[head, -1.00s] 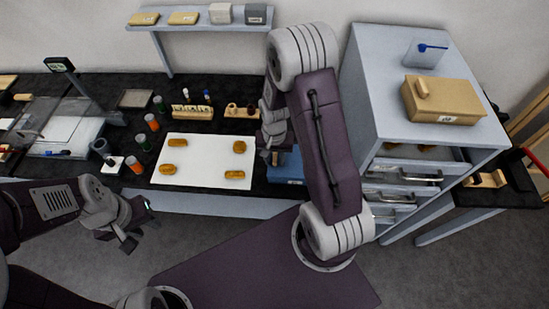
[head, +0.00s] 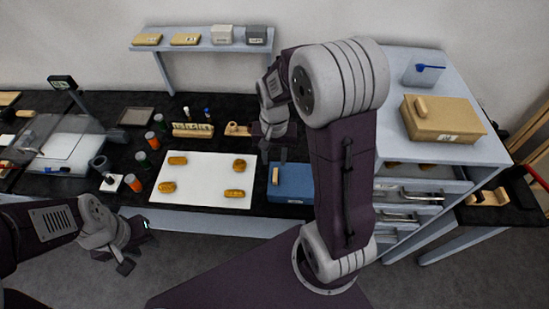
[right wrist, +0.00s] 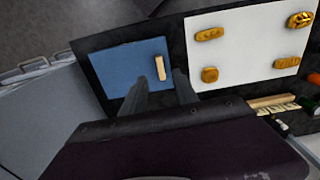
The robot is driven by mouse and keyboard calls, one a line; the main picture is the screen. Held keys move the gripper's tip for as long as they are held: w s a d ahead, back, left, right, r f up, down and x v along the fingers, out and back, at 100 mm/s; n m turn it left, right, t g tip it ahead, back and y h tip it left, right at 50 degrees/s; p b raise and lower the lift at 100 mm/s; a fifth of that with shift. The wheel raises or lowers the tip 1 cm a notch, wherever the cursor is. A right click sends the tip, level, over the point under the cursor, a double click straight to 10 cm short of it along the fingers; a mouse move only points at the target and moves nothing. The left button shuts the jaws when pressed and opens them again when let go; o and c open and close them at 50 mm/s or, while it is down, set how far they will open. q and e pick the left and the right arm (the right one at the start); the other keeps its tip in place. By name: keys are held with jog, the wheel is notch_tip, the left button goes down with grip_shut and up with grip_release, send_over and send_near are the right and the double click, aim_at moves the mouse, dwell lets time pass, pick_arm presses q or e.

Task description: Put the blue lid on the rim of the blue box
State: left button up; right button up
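The blue lid (right wrist: 125,68), flat with a pale wooden handle (right wrist: 160,67) near one end, shows from above in the right wrist view. In the head view the blue box (head: 292,189) stands on the dark bench, right of the white board, with the handle at its left end. I cannot make out a seam between lid and box. My right gripper (head: 274,153) is open and empty, above the handle end. Its two fingers (right wrist: 161,93) are apart, close to the handle in the picture. My left gripper (head: 115,260) looks open and empty, low at the left, away from the box.
A white board (head: 205,190) with several golden fragments lies left of the box. A grey drawer cabinet (head: 465,150) stands at right, with a tan box (head: 443,120) on top. A shelf (head: 205,46) at the back holds small boxes. Orange and green jars stand left of the board.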

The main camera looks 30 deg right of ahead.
jog(key=s+a+f+n+t+b, duration=0.1)
jog(key=s+a+n, duration=0.3)
jog(key=s, duration=0.4)
jog(key=shift+s+a+f+n, duration=0.15)
jog(key=shift+a+f+n, duration=0.2)
jog(key=shift+f+n, duration=0.45)
jog(key=shift+r, duration=0.1)
